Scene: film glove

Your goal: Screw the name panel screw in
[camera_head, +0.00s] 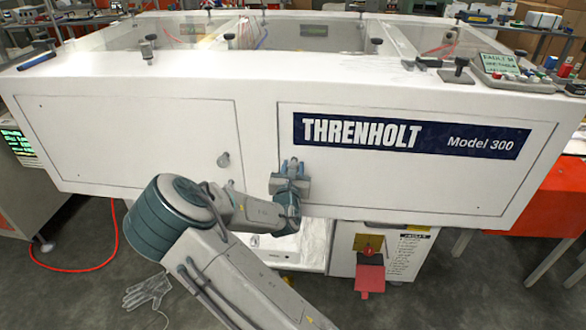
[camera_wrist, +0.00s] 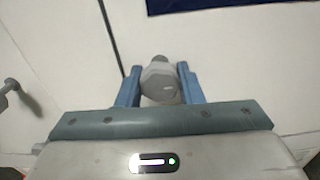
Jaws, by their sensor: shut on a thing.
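The name panel (camera_head: 420,185) is the white right-hand front panel with the dark blue THRENHOLT Model 300 label (camera_head: 405,136). The label's lower edge also shows in the wrist view (camera_wrist: 185,5). The name panel screw (camera_wrist: 160,80) is a grey, knob-like piece near the panel's left edge. My gripper (camera_head: 289,165) is at the panel below the label's left end. In the wrist view its blue fingers (camera_wrist: 160,84) are shut on the screw, one on each side. The gripper hides the screw in the head view. How deep the screw sits cannot be told.
A similar grey knob (camera_head: 223,160) is on the left front panel (camera_head: 130,135). Several dark knobs and a control box (camera_head: 505,68) are on the machine's top. A glove (camera_head: 147,290) lies on the floor. A red tray-like piece (camera_head: 369,278) juts out below.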

